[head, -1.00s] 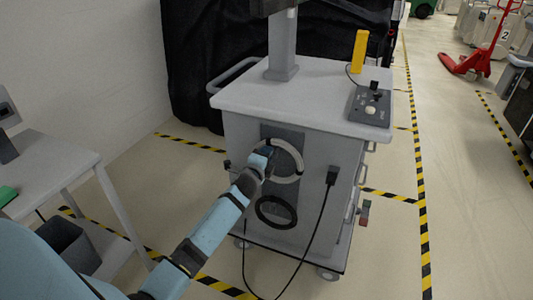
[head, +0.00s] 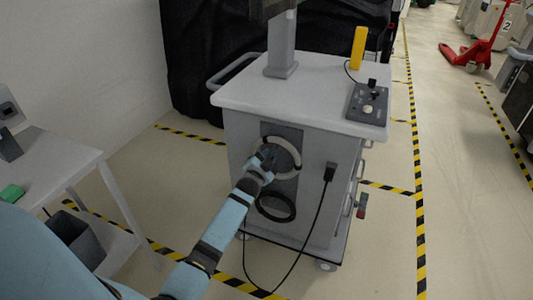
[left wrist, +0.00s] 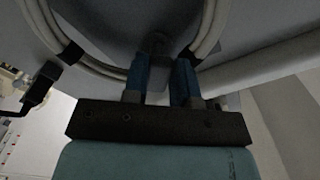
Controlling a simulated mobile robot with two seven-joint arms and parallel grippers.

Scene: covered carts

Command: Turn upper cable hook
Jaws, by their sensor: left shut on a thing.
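The cart (head: 315,145) carries a light grey cable coil (head: 294,151) on a dark panel on its front. My left gripper (head: 266,156) is at the left part of this coil, in front of the panel. In the left wrist view my left gripper (left wrist: 160,78) has its two blue fingers on either side of a small dark part, the upper cable hook (left wrist: 158,42), and is shut on it. The light cable (left wrist: 208,30) curves around the fingers. Most of the hook is hidden by the gripper in the head view. My right gripper is not in view.
A black cable coil (head: 275,207) hangs below on the cart. A black plug (head: 330,172) with a hanging cable is on the cart's front to the right. A control box (head: 368,103) and yellow block (head: 359,48) are on top. A grey table (head: 48,160) stands at left.

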